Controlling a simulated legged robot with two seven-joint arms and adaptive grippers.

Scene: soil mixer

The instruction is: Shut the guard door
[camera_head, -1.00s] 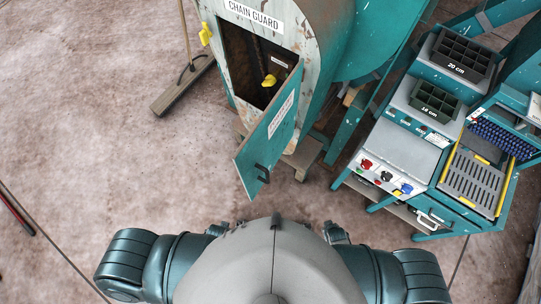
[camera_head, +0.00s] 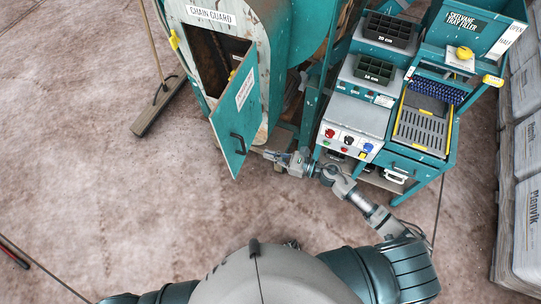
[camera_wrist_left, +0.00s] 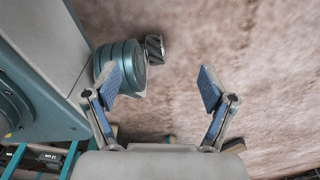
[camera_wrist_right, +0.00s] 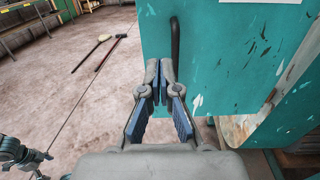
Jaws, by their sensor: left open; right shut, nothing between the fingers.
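The teal guard door (camera_head: 229,122) stands open from the chain guard housing (camera_head: 213,40), and the dark opening (camera_head: 222,65) shows behind it. Its black handle (camera_head: 238,143) is on the outer face, near the free edge. My right gripper (camera_head: 263,152) is on the outer side of the door near the handle. In the right wrist view, my right gripper (camera_wrist_right: 160,70) is shut and empty, pointing at the door face (camera_wrist_right: 220,65) just by the handle (camera_wrist_right: 175,42); I cannot tell if it touches. My left gripper (camera_wrist_left: 163,78) is open and empty over bare floor, out of the head view.
The tray filler bench (camera_head: 350,112) with knobs stands right of the housing, close to my right arm. A broom (camera_head: 158,103) stands left of the housing. Stacked bags (camera_head: 527,190) are at the far right. The floor left of and in front of the door is clear.

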